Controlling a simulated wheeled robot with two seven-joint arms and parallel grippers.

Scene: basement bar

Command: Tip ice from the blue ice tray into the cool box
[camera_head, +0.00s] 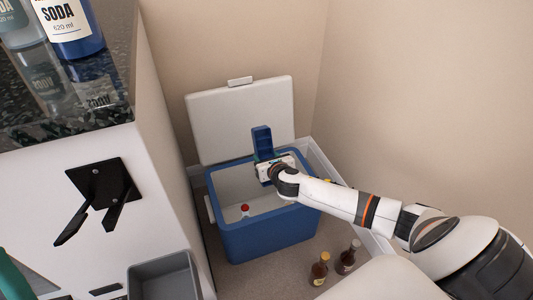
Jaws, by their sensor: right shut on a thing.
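The blue ice tray (262,138) is held above the cool box, tilted up on end. My right gripper (264,159) is shut on the tray's lower part, and my wrist hides some of it. The blue cool box (266,235) stands open on the floor with its white lid (246,113) leaning back against the wall. A red-topped item (245,208) shows inside the box. I cannot make out any ice. My left gripper is not in view.
Two brown bottles (319,270) (348,257) stand on the floor in front of the box. A counter with soda bottles (70,28) and a black bracket (97,193) is on the left. A grey bin (162,278) sits at the bottom. Walls close in behind and right.

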